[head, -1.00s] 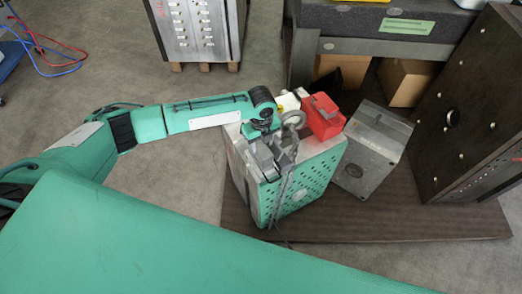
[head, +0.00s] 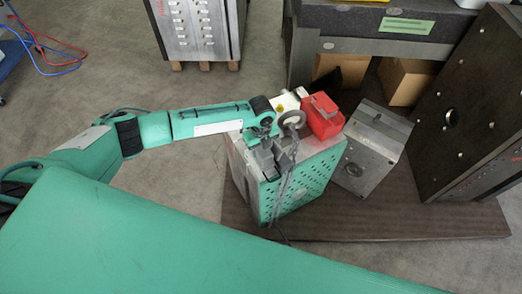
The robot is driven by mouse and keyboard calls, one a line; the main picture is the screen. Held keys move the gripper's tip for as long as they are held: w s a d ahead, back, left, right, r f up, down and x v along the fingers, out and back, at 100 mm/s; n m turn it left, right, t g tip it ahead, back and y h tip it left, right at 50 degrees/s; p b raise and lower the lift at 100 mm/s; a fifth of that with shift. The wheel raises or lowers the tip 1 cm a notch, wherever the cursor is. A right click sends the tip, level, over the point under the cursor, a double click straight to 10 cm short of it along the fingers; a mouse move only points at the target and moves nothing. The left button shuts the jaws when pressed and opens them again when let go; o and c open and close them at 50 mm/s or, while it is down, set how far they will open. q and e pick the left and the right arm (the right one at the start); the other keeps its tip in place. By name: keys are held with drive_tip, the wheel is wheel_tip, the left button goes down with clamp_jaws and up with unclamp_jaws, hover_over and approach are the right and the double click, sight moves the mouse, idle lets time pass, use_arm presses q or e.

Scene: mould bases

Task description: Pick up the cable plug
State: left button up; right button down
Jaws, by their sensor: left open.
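My left gripper (head: 276,160) reaches in over the top of a grey box with a green perforated front (head: 300,190). Its jaws are open and point down at the box's near top edge. A grey cable (head: 283,195) runs down the box's front beside the fingers, from a grey ring-shaped loop (head: 292,118) on top. The cable plug cannot be told apart clearly; it may be hidden by the fingers. Whether the fingers touch the cable cannot be told. My right gripper is not in view.
A red box (head: 322,122) and a white item (head: 289,102) sit on the box, close to my gripper. A grey metal block (head: 366,155) stands to its right. A large dark mould plate (head: 465,120) stands further right. The brown mat (head: 420,222) is clear in front.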

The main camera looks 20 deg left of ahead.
use_arm(q)
drive_tip(key=c, duration=0.9)
drive_tip(key=shift+c, duration=0.2)
drive_tip(key=shift+w+r, duration=0.1)
